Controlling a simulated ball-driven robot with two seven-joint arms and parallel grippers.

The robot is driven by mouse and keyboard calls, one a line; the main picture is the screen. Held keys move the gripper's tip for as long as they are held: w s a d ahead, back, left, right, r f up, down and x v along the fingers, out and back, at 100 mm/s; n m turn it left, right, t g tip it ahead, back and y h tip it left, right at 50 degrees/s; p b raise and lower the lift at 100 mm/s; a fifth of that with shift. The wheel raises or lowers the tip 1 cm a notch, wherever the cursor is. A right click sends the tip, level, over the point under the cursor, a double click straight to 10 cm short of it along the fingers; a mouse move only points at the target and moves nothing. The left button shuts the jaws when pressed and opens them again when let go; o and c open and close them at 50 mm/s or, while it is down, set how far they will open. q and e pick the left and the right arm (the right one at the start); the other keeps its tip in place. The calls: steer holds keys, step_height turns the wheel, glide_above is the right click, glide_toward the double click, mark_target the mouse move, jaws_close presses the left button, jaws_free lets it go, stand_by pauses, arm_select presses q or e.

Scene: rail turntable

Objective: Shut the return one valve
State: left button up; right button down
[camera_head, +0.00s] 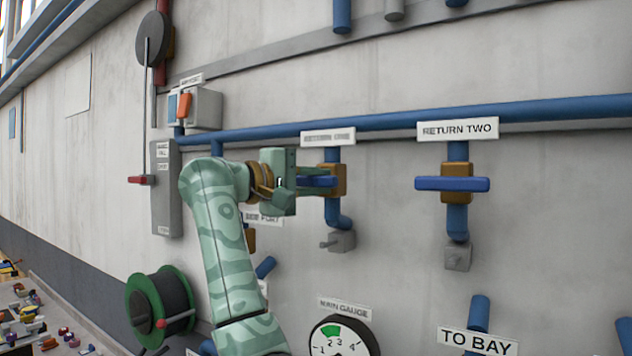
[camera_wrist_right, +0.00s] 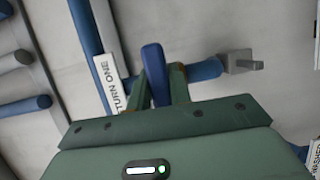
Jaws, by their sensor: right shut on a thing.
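The return one valve has a blue handle (camera_head: 319,181) on a brass-coloured body (camera_head: 335,181), set in a blue vertical pipe below the RETURN ONE label (camera_head: 328,138). My right gripper (camera_head: 308,181) comes from the left and is shut on the handle. The handle looks level, across the pipe. In the right wrist view the blue handle (camera_wrist_right: 153,66) stands between the two fingers (camera_wrist_right: 160,88), with the label (camera_wrist_right: 110,84) to its left. My gripper hides part of the handle in the head view. My left gripper is not in view.
The return two valve handle (camera_head: 452,184) lies level at the right, under its label (camera_head: 457,129). A blue pipe (camera_head: 400,120) runs above both valves. A main gauge (camera_head: 343,338), a TO BAY sign (camera_head: 477,341) and a hose reel (camera_head: 160,308) are lower down.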

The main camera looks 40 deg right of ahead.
steer(key=shift+f, duration=0.1)
steer(key=c, duration=1.3)
jaws_free()
steer(key=shift+w+a+b, duration=0.25)
steer(key=shift+w+a, duration=0.05)
steer(key=shift+a, duration=2.4)
steer(key=shift+w+a+b, duration=0.3)
steer(key=shift+w+a, duration=0.05)
steer(key=shift+a, duration=2.4)
steer(key=shift+w+a+b, duration=0.25)
steer(key=shift+w+a, duration=0.05)
steer(key=shift+a, duration=2.4)
